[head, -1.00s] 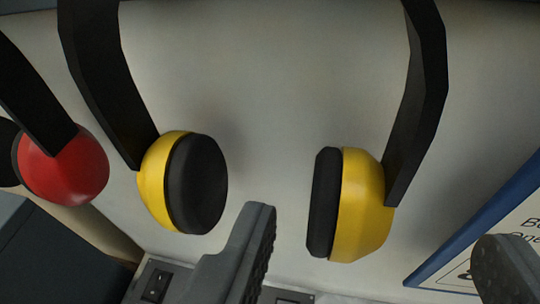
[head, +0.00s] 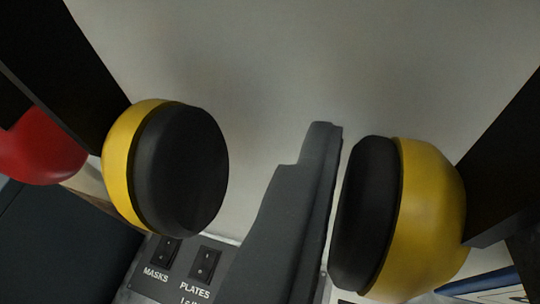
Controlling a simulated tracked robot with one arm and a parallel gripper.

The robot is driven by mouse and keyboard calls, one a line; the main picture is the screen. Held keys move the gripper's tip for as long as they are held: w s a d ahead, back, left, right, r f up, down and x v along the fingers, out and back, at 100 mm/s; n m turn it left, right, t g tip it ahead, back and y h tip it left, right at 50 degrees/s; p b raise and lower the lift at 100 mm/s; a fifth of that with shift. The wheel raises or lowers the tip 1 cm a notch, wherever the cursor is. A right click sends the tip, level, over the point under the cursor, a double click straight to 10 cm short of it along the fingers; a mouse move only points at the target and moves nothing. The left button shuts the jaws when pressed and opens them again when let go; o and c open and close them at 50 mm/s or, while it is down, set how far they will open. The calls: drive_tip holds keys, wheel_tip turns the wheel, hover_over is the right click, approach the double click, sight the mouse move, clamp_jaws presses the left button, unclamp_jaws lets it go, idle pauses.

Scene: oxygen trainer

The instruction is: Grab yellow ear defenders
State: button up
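The yellow ear defenders hang with two yellow cups and black pads facing each other on a black band. The left cup (head: 120,165) is at centre left in the head view, and the right cup (head: 430,215) is at centre right. One grey finger of my gripper (head: 315,170) reaches up between the cups, close beside the right cup's pad. A thin strip of pale wall shows between that finger and the pad. The other finger is not clearly visible; the right cup and band cover that side.
Red ear defenders (head: 40,150) hang at the left edge. A pale wall is behind the cups. Below is a switch panel (head: 150,285) marked MASKS and PLATES. A dark box (head: 60,240) is at lower left, and a blue-edged sign (head: 485,285) at lower right.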

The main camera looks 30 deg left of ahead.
drive_tip(key=c, duration=0.7)
drive_tip(key=shift+r, duration=0.15)
